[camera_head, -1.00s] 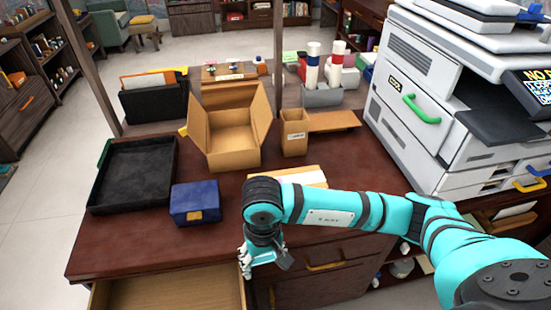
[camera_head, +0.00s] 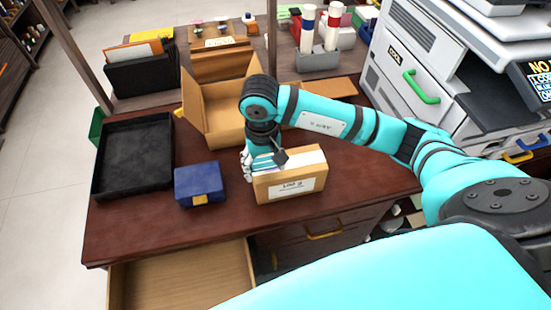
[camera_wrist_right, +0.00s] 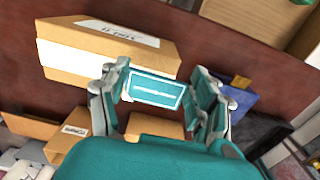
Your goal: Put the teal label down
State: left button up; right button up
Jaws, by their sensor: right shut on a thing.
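The teal label (camera_wrist_right: 155,90) is a small flat teal rectangle with a pale border and a pale line, seen in the right wrist view. My right gripper (camera_wrist_right: 162,84) is shut on it, with fingers at both sides. In the head view my right gripper (camera_head: 249,164) points down just left of a cardboard box and right of the blue box; the label is hidden there by the hand. I cannot tell how high the label is above the desk. My left gripper is in neither view.
The cardboard box (camera_head: 278,191) with a white label stands close beside the hand. The blue box (camera_head: 199,184), black tray (camera_head: 132,160) and open carton (camera_head: 213,118) surround the area. A drawer (camera_head: 180,280) is open below the front edge. Bare desk (camera_head: 150,228) shows at front left.

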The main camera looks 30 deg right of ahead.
aim_at(275, 172)
jog(key=d, duration=0.2)
jog(key=shift+w+d+p, duration=0.3)
jog(key=shift+d+p, duration=0.05)
jog(key=shift+w+d+p, duration=0.1)
jog(key=shift+d+p, duration=0.2)
jog(key=shift+d, duration=0.3)
jog(key=f+p, duration=0.1)
jog(key=f, duration=0.2)
jog(key=shift+a, duration=0.2)
jog(key=shift+f, duration=0.3)
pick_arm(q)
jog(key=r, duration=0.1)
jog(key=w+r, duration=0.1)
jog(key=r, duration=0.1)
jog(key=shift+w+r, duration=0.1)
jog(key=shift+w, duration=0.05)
pick_arm(e)
jog(key=shift+f, duration=0.15)
